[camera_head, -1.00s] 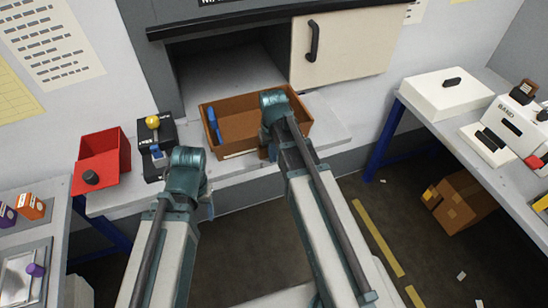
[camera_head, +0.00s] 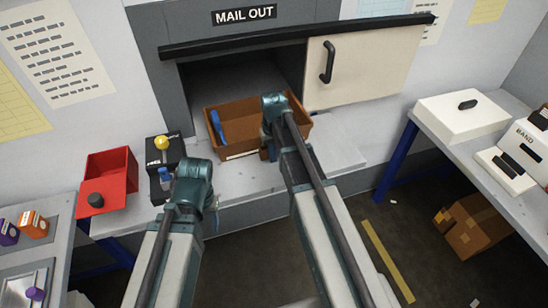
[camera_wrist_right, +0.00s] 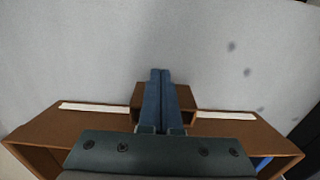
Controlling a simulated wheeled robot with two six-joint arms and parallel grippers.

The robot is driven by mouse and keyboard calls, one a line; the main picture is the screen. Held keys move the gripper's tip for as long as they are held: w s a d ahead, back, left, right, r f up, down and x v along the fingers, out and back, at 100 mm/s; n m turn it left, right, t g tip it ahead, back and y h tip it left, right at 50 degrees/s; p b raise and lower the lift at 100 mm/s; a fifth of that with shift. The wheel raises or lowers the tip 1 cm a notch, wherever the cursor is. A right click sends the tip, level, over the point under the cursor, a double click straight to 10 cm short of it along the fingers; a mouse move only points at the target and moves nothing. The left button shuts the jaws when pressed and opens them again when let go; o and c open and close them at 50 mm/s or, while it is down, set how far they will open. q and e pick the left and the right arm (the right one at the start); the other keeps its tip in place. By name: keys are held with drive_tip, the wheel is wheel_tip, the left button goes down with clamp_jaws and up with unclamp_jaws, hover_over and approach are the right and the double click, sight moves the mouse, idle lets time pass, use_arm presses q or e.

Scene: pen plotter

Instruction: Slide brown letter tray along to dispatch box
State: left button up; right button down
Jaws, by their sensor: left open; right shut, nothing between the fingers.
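The brown letter tray (camera_head: 285,137) stands on the grey ledge before the opening (camera_head: 240,75) under the MAIL OUT sign (camera_head: 245,15). Its far side reaches the mouth of the opening. A blue item (camera_head: 217,127) lies in its left part. My left gripper (camera_head: 212,205) is open and empty, left of the tray, near the ledge's front edge.
A red bin (camera_head: 122,172) and a black device with a yellow knob (camera_head: 161,142) stand left of the tray. The cream sliding door (camera_head: 365,65) is pushed right. A white box (camera_head: 465,110) stands on the right table.

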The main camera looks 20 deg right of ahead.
sight(253, 117)
drive_tip(key=w, duration=1.7)
drive_tip(key=w+a, duration=0.1)
drive_tip(key=w, duration=0.7)
drive_tip(key=shift+w+a, duration=0.1)
drive_tip(key=shift+w, duration=0.25)
drive_tip(key=shift+s, duration=0.2)
